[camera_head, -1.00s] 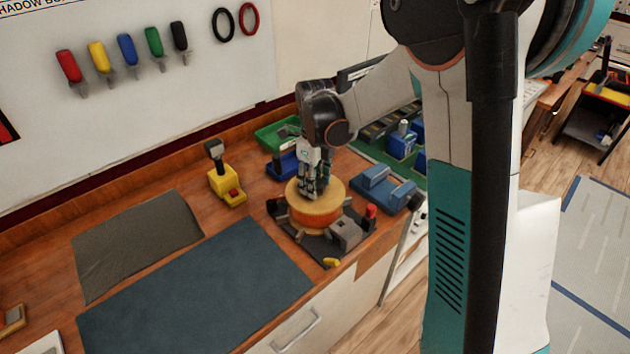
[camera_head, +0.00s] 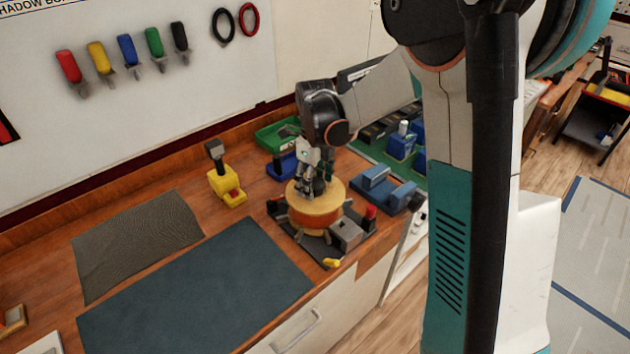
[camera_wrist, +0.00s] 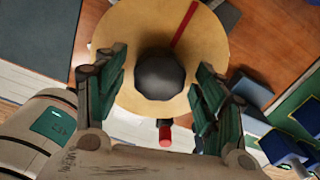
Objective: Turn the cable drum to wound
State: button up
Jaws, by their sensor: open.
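The cable drum (camera_head: 314,213) stands on a dark base plate (camera_head: 312,246) near the front edge of the workbench. It has a tan round top and an orange band below it. In the wrist view its tan top (camera_wrist: 205,65) carries a red stripe (camera_wrist: 185,24) and a dark knob (camera_wrist: 160,75) at the middle. My gripper (camera_head: 315,190) is over the drum's top, pointing down. In the wrist view my gripper (camera_wrist: 160,92) is open, with one finger on each side of the knob and visible gaps between. Whether the fingertips touch the top is unclear.
A grey block (camera_head: 346,233) and red pieces (camera_head: 370,211) sit close around the drum. A blue clamp-like block (camera_head: 383,186) is to its right, a yellow device (camera_head: 226,186) to its left. The dark mat (camera_head: 195,290) is clear.

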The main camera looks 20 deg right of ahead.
notch_tip(320, 180, up, 12)
dwell(0.5)
dwell(0.3)
